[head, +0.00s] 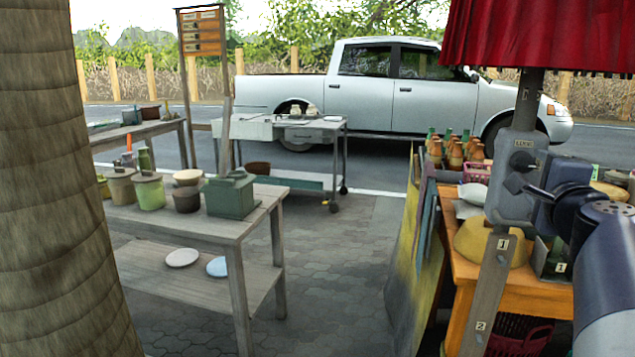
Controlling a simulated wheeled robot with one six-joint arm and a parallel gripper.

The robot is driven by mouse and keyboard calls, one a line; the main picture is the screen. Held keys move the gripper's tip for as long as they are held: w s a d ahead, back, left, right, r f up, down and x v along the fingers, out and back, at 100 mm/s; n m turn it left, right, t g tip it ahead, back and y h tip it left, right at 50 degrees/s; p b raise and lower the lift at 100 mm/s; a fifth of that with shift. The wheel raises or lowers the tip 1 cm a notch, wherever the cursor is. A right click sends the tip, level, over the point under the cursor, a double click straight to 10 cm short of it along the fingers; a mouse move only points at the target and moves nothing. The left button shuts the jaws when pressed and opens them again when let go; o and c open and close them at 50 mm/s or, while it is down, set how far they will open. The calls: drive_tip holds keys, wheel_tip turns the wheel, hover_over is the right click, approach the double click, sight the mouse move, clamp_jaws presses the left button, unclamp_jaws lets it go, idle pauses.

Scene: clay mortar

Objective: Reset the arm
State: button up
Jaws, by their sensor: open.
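My gripper (514,173) shows small and dark at the right of the head view, at the end of my dark blue wrist. Its two short fingers look apart, with nothing seen between them. It overlaps a grey post (497,270) in the picture; I cannot tell whether they touch. My grey arm comes in from the lower right edge and hides part of the stall behind it.
An orange wooden table (520,298) with a yellow bowl (478,245) and bottles stands at right, under a red awning (540,38). A grey bench (165,220) with pots and a green box (230,195) stands at left. Paving between is clear. A pickup (370,90) stands behind.

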sight(525, 164)
drive_tip(key=x, duration=0.6)
drive_tip(key=shift+w+d, duration=0.1)
drive_tip(key=shift+w, duration=0.25)
drive_tip(key=shift+s, duration=0.1)
